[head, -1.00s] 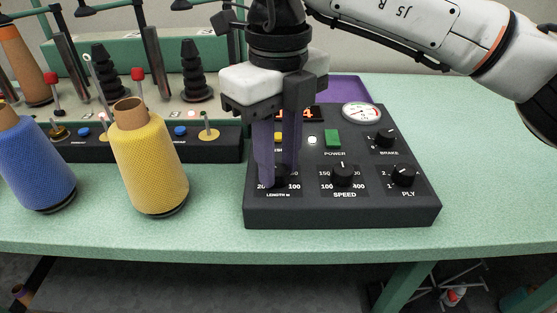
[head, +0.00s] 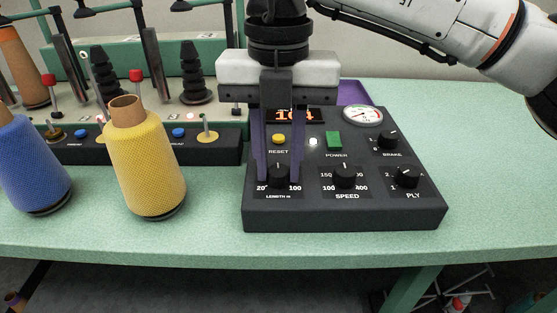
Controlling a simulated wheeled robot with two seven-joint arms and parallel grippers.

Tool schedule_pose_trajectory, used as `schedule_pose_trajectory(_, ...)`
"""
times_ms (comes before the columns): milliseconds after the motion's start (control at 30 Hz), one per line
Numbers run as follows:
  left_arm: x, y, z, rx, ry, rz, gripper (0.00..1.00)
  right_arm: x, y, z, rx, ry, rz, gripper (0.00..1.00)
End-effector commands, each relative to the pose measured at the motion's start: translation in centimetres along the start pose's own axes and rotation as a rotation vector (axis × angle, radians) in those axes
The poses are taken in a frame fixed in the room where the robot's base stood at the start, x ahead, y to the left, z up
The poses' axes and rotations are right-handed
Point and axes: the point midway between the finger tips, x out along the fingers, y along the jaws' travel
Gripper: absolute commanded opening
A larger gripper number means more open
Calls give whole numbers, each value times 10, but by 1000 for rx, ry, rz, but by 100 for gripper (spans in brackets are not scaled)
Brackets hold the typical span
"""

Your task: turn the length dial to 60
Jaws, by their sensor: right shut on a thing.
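The length dial (head: 278,178) is a black knob at the lower left of the dark control box (head: 345,215). Its label reads LENGTH M, with 20 and 100 visible beside it. My right gripper (head: 278,174) comes down from above with its purple fingers on either side of the knob, shut on it. The dial's pointer and any marks above it are hard to make out between the fingers. My left gripper is not in view.
The speed dial (head: 344,177), ply dial (head: 407,177) and brake dial (head: 388,140) sit to the right. A yellow reset button (head: 278,139), green power button (head: 333,140), red display (head: 295,115) and gauge (head: 363,114) are behind. A yellow cone (head: 147,160) and blue cone (head: 30,165) stand left.

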Motion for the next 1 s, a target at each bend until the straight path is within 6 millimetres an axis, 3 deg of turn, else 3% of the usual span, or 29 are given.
schedule_pose_trajectory(667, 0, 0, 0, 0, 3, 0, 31, -2, 0, 2, 70, -6, 3, 3)
schedule_pose_trajectory(700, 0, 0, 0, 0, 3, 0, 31, -2, 0, 2, 70, -6, 3, 27)
schedule_pose_trajectory(800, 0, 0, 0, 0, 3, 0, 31, -2, 0, 1, 70, -5, 3, 44)
schedule_pose_trajectory(1000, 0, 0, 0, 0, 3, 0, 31, -1, 0, 1, 68, -3, 1, 44)
